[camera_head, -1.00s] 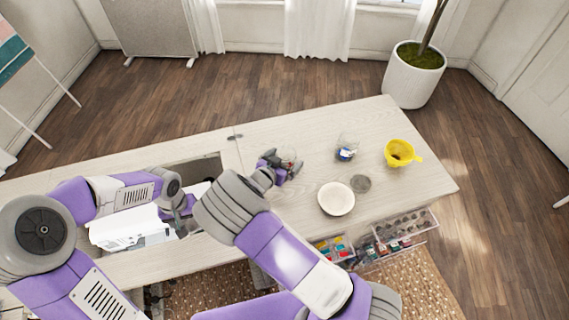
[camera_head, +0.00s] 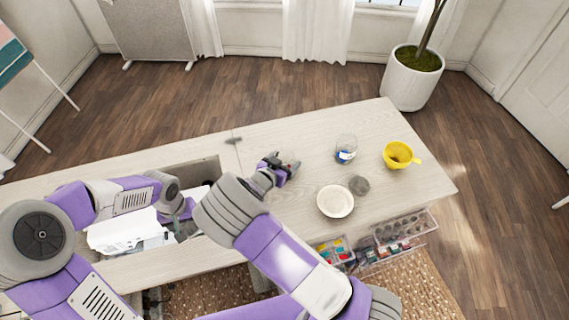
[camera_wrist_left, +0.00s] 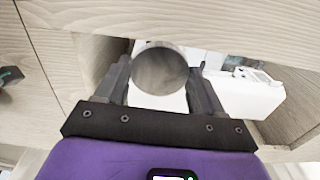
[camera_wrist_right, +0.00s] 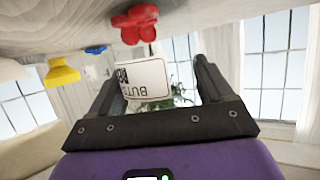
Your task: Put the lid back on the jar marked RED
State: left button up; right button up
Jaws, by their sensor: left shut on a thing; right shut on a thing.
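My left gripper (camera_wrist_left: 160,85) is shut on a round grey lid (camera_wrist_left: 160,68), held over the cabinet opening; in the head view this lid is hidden. My right gripper (camera_head: 287,168) is shut on a clear glass jar (camera_head: 281,157) at the table top. In the right wrist view the jar's white label (camera_wrist_right: 146,79) appears upside down between the fingers, partly covered, with letters like "BUT" readable. Red contents (camera_wrist_right: 135,23) show through the glass at the table end. I cannot read the word RED. The jar's mouth is not clearly visible.
A second glass jar with blue contents (camera_head: 346,153), another grey lid (camera_head: 359,185), a white bowl (camera_head: 335,201) and a yellow cup (camera_head: 397,155) stand to the right. A white sewing machine (camera_wrist_left: 245,95) lies below my left gripper. Clear trays (camera_head: 405,228) hang at the front edge.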

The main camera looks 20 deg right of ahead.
pick_arm(q)
notch_tip(320, 180, up, 3)
jog(key=p, duration=0.3)
jog(key=shift+r, duration=0.2)
pick_arm(e)
notch_tip(320, 180, up, 10)
